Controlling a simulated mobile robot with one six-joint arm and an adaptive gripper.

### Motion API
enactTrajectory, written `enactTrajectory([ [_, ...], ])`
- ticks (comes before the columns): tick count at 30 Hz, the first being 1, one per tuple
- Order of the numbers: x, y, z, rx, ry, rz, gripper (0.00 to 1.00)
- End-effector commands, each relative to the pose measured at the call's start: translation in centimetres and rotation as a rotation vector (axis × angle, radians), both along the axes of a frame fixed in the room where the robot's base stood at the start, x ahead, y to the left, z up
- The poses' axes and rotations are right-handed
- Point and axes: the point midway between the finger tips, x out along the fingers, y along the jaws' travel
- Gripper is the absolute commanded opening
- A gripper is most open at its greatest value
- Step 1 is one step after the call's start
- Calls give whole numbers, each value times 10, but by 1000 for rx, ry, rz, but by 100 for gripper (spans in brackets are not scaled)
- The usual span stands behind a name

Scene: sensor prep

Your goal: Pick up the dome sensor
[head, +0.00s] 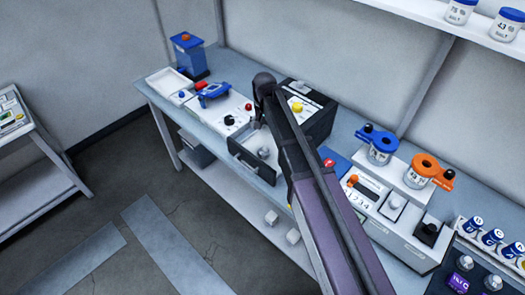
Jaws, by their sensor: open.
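A small pale, rounded piece that looks like the dome sensor (264,152) sits in the open drawer (250,162) of the black-and-white box on the bench. I cannot be sure of its exact shape at this size. My arm reaches up from the bottom of the picture and bends down at its dark far end. My gripper (261,121) is small and dark here, above the bench and a little above the drawer in the picture. The arm partly hides it, and the fingers are hard to make out. Nothing shows held in it.
The black-and-white box (318,108) has a yellow knob on top. A white panel with a red button and blue clamp (214,91) lies left of it. A blue-lidded jar (380,146) and an orange-lidded jar (425,169) stand to the right. Open floor lies at left.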

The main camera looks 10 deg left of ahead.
Motion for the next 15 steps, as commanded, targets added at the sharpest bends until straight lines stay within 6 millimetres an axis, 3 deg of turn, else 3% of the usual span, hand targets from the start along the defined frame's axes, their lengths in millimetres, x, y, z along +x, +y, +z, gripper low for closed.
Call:
enactTrajectory([
  [15,-2,5,-10,0,0,7,100],
])
